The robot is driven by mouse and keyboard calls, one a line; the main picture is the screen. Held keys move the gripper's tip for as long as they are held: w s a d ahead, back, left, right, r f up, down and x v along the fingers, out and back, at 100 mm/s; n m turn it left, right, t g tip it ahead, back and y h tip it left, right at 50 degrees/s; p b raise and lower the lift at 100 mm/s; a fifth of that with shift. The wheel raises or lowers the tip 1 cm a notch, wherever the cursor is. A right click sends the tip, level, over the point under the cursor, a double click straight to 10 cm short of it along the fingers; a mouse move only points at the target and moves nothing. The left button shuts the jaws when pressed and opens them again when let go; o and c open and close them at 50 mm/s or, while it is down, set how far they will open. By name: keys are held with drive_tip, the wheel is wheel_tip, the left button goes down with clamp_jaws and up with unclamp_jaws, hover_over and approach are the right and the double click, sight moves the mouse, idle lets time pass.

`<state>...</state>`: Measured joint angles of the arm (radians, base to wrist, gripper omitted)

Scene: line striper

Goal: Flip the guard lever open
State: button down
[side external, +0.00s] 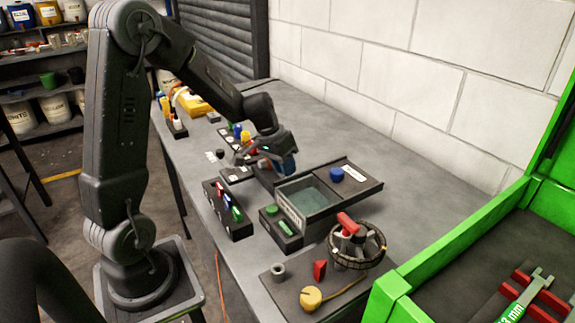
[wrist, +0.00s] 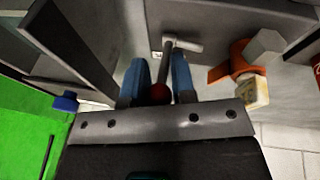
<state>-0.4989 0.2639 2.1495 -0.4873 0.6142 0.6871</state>
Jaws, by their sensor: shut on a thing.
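The guard lever shows in the wrist view as a grey rod (wrist: 168,62) with a light crossbar at its far end and a dark red ball knob (wrist: 160,92) at its near end. My gripper (wrist: 158,82) has its two blue fingers on either side of the red knob and is shut on it. In the side view my gripper (side external: 285,167) is low over the bench, at the far left of the open grey tray (side external: 306,199). The lever is hidden there behind the gripper. I cannot tell its exact angle.
A blue knob (side external: 336,174) stands on the panel right of the tray. Left of it is a black holder (side external: 227,209) with coloured pieces. A spoked wheel (side external: 357,246) and yellow disc (side external: 311,297) are nearer. An orange part (wrist: 230,72) lies right of the fingers. A block wall stands behind.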

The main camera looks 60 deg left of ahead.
drive_tip(key=shift+s+d+t, duration=0.1)
drive_tip(key=shift+s+t, duration=0.4)
drive_tip(key=shift+t, duration=0.6)
drive_tip(key=shift+s+t, duration=0.1)
drive_tip(key=shift+t, duration=0.5)
drive_tip(key=c, duration=1)
unclamp_jaws()
drive_tip(key=v, duration=1.3)
drive_tip(key=shift+s+a+r, duration=0.15)
drive_tip(key=shift+a+r, duration=0.1)
drive_tip(key=shift+r, duration=0.05)
